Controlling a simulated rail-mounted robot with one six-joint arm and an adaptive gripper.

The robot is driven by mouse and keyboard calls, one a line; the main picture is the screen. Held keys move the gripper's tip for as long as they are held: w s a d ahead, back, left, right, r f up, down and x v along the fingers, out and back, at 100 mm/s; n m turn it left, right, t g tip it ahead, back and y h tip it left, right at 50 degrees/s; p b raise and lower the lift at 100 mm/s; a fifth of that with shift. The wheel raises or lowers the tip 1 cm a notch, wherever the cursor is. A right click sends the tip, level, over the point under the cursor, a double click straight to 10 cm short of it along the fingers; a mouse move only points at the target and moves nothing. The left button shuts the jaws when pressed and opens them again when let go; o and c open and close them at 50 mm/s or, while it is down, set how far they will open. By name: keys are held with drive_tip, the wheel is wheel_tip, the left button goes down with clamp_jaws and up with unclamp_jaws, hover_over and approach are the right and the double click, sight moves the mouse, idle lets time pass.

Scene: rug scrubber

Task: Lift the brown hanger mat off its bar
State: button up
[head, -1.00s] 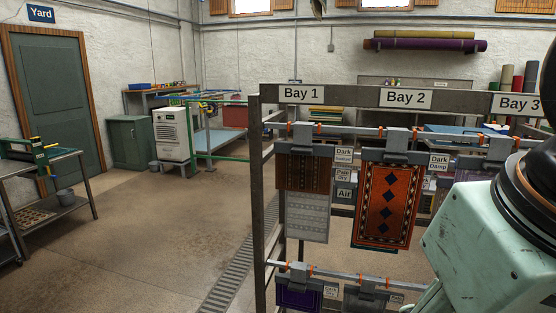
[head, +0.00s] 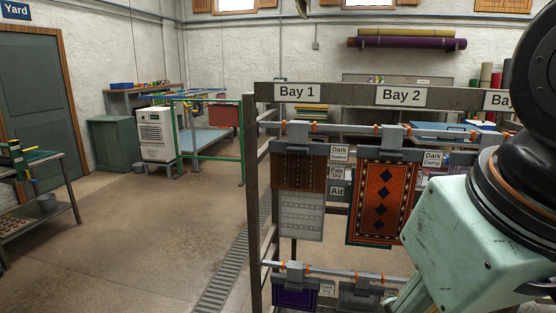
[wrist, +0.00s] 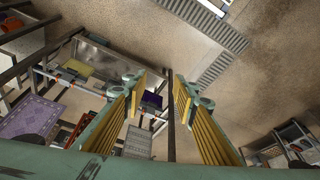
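The brown mat (head: 299,171), dark with a patterned border, hangs from a grey clamp hanger on the upper bar (head: 345,130) of Bay 1 in the head view. A pale grey mat (head: 296,213) shows directly below it. My gripper (wrist: 158,88) shows only in the wrist view, with its yellow-padded fingers wide apart and nothing held between them. The rack lies beyond and below the fingers there. A dark purple mat (wrist: 152,100) shows in the gap, apart from the fingers. I cannot pick out the brown mat for certain in the wrist view.
An orange-and-black mat (head: 382,203) hangs to the right in Bay 2. A lower bar carries a purple mat (head: 295,298). The rack's left post (head: 254,200) stands beside open floor (head: 160,225) with a drain grate (head: 220,275). A white machine (head: 156,135) stands farther back.

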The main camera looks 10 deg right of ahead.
drive_tip(key=shift+d, duration=0.1)
drive_tip(key=w+d+r+n+g+h+p, duration=0.1)
drive_tip(key=w+d+g+h+p, duration=0.1)
drive_tip(key=w+d+h, duration=0.35)
drive_tip(key=w+d+g+h+p, duration=0.1)
drive_tip(key=w+d+h, duration=0.15)
drive_tip(key=d, duration=0.65)
drive_tip(key=w+d+r+n+t+h+p, duration=0.1)
drive_tip(key=w+r+h, duration=0.15)
drive_tip(key=w, duration=0.65)
drive_tip(key=w+d+r+n+t+h+p, duration=0.1)
drive_tip(key=w+r+n+h, duration=0.15)
drive_tip(key=w, duration=0.65)
drive_tip(key=w+a+r+n+t+p, duration=0.1)
drive_tip(key=w+a+t, duration=0.25)
drive_tip(key=w, duration=0.45)
drive_tip(key=w+a+n+t+p, duration=0.1)
drive_tip(key=w+a+n+t, duration=0.15)
drive_tip(key=w+a, duration=0.45)
drive_tip(key=w+a+f+n+t+y+p, duration=0.1)
drive_tip(key=w+a+f+n+t+y, duration=0.1)
drive_tip(key=w+a, duration=0.4)
drive_tip(key=w+a+f+n+t+y, duration=0.1)
drive_tip(key=w+a+f+t, duration=0.1)
drive_tip(key=w+a+t, duration=0.2)
drive_tip(key=w+a, duration=0.3)
drive_tip(key=w, duration=0.1)
drive_tip(key=shift+a+f+n+y+p, duration=0.15)
drive_tip(key=shift+a+n+y+p, duration=0.1)
drive_tip(key=shift+n+y+p, duration=0.15)
